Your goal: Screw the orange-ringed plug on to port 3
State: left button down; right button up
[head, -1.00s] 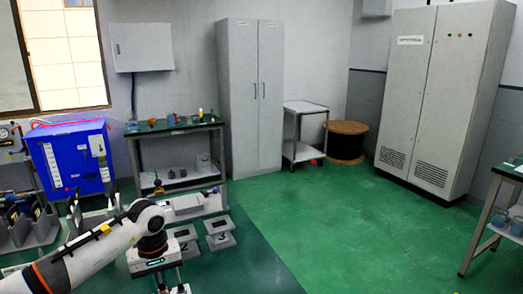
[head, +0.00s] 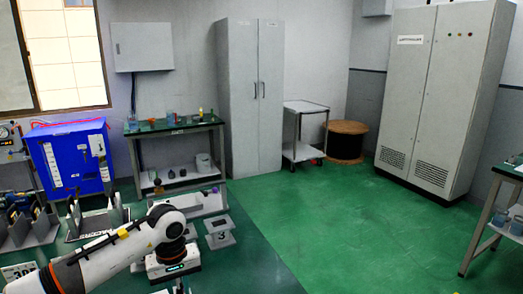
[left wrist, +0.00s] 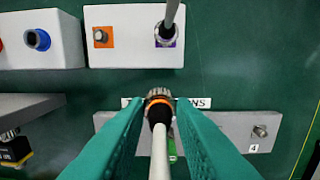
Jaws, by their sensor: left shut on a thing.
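The orange-ringed plug (left wrist: 157,99) is between the teal fingers of my left gripper (left wrist: 158,116) in the left wrist view, with its metal end facing away and a pale cable (left wrist: 158,160) trailing toward the camera. My left gripper is shut on it. Below the plug lies a grey panel (left wrist: 222,122) with a metal port marked 4 (left wrist: 260,131) at right. Port 3 is not identifiable there; the plug and fingers cover the panel's middle. My right gripper is not in view.
In the wrist view, a white box (left wrist: 118,54) holds an orange-marked connector (left wrist: 101,37) and a cabled one on a purple mark (left wrist: 167,35). Another white box (left wrist: 60,55) has a blue port (left wrist: 37,39). Grey racks (head: 95,222) stand left in the head view.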

pick_arm(q)
jog(key=shift+d, duration=0.1)
jog(key=shift+s+d+f+b, duration=0.1)
jog(key=shift+s+d+b, duration=0.2)
jog(key=shift+d, duration=0.9)
jog(key=shift+s+d+f+b, duration=0.1)
jog(key=shift+s+d, duration=0.3)
jog(key=shift+d, duration=0.75)
jog(key=shift+d, duration=0.1)
jog(key=shift+s+d+f+b, duration=0.1)
jog(key=shift+s+d+b, duration=0.15)
jog(key=shift+d, duration=0.5)
jog(key=shift+s+d+f+b, duration=0.1)
jog(key=shift+s+d, duration=0.15)
jog(key=shift+d, duration=0.5)
jog(key=shift+s+d+f+b, duration=0.1)
jog(key=shift+s+d+b, duration=0.15)
jog(key=shift+d, duration=0.5)
jog(key=shift+d, duration=0.1)
jog(key=d, duration=0.1)
jog(key=s+d+b, duration=0.1)
jog(key=d, duration=0.1)
jog(key=shift+d+f, duration=0.1)
jog(key=shift+d, duration=0.15)
